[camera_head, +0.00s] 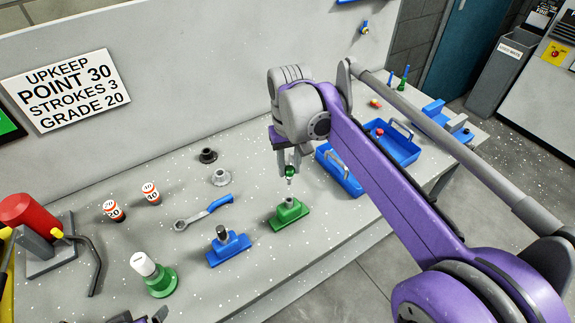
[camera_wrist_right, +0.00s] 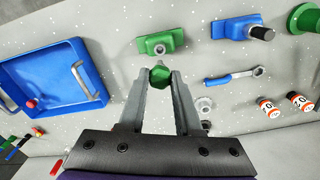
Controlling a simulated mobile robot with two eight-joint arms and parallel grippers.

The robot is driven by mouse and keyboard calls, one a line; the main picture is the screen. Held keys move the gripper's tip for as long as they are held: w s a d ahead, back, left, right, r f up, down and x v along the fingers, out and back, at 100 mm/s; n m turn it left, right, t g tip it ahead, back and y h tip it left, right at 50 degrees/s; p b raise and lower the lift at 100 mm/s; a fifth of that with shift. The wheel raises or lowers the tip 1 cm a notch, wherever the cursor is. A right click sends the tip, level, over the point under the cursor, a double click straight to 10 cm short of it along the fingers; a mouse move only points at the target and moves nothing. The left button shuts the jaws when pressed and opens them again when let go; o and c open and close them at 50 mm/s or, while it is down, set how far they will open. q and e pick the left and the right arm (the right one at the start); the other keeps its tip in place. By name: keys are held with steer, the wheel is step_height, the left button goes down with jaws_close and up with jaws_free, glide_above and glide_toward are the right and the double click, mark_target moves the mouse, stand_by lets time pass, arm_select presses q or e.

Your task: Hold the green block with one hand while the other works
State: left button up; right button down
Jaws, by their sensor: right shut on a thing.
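The green block (camera_head: 290,215) stands on the bench with a short raised neck on top; it also shows in the right wrist view (camera_wrist_right: 158,44). No gripper touches it. My right gripper (camera_head: 289,168) is above and behind it, shut on a small green fitting (camera_head: 290,171) with a silvery tip pointing down. The fitting's green head (camera_wrist_right: 160,76) shows between the fingertips in the right wrist view. A dark piece of what seems my left gripper (camera_head: 142,317) shows at the bottom edge of the head view; its jaws are hidden.
A blue block (camera_head: 229,250) with a dark cap, a blue-handled wrench (camera_head: 205,212), two numbered bottles and two flanged rings lie left of the green block. A green round base (camera_head: 161,284) holds a white-topped cylinder. Blue trays (camera_head: 340,172) stand right. A sign (camera_head: 66,90) reads POINT 30, STROKES 3, GRADE 20.

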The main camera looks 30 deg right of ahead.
mark_target(289, 184)
steer(key=shift+d, duration=0.1)
steer(key=shift+f, duration=0.4)
arm_select(q)
steer(key=shift+s+f+b, duration=0.25)
steer(key=shift+f+b, duration=0.25)
steer(key=shift+f, duration=0.2)
steer(key=shift+s+f+b, duration=0.3)
steer(key=shift+f+b, duration=0.15)
steer(key=shift+f, duration=0.2)
steer(key=shift+s+f+b, duration=0.25)
steer(key=shift+f+b, duration=0.25)
steer(key=shift+f, duration=0.2)
arm_select(e)
steer(key=shift+f, duration=2.5)
arm_select(q)
steer(key=shift+w+r, duration=0.1)
steer(key=shift+r, duration=0.15)
steer(key=shift+s+f+b, duration=0.15)
steer(key=shift+f+b, duration=0.15)
steer(key=shift+f, duration=0.2)
steer(key=shift+s+f+b, duration=0.15)
steer(key=shift+f+b, duration=0.15)
steer(key=shift+f, duration=0.2)
arm_select(e)
steer(key=shift+f, duration=1.5)
steer(key=c, duration=0.5)
jaws_free()
steer(key=shift+r, duration=0.1)
